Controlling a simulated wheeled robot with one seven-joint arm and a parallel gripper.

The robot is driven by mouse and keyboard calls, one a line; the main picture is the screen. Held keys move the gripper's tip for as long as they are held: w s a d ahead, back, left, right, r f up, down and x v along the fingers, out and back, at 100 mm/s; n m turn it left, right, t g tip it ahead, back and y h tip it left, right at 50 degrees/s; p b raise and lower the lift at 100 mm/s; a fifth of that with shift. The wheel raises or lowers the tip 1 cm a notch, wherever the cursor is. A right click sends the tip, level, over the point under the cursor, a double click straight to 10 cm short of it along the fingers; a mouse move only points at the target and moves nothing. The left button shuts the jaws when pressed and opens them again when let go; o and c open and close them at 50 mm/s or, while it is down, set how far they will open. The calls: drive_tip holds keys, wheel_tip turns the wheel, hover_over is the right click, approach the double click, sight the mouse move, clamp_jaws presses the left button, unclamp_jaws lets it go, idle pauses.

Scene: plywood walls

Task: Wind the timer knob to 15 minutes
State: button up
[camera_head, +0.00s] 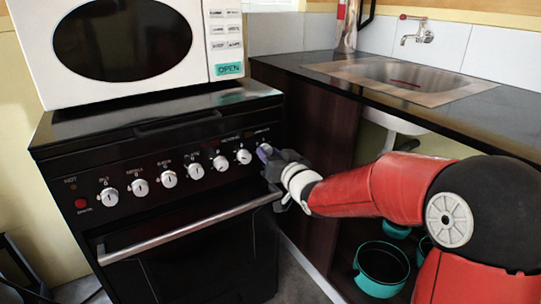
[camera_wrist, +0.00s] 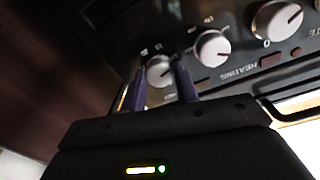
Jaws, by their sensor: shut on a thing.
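The timer knob (camera_head: 264,148) is the rightmost white knob on the black stove's front panel, partly hidden by my gripper in the head view. In the wrist view the knob (camera_wrist: 158,69) shows between the two purple fingers of my gripper (camera_wrist: 160,75). My gripper (camera_head: 266,153) is shut on this knob, one finger on each side. Small marks ring the knob, but they are too blurred to read, and its exact setting is unclear.
Several more white knobs (camera_head: 220,163) line the panel to the left, with a red button (camera_head: 80,203) at the far end. The oven door handle (camera_head: 190,230) runs below. A microwave (camera_head: 130,45) stands on the stove. A dark counter with a sink (camera_head: 400,75) lies right; teal pots (camera_head: 381,268) are underneath.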

drive_tip(key=shift+f+n+b, duration=0.1)
drive_tip(key=shift+n+b, duration=0.2)
drive_tip(key=shift+b, duration=0.3)
drive_tip(key=shift+n+b, duration=3.8)
drive_tip(key=shift+b, duration=0.55)
drive_tip(key=o, duration=1)
drive_tip(key=shift+c, duration=0.2)
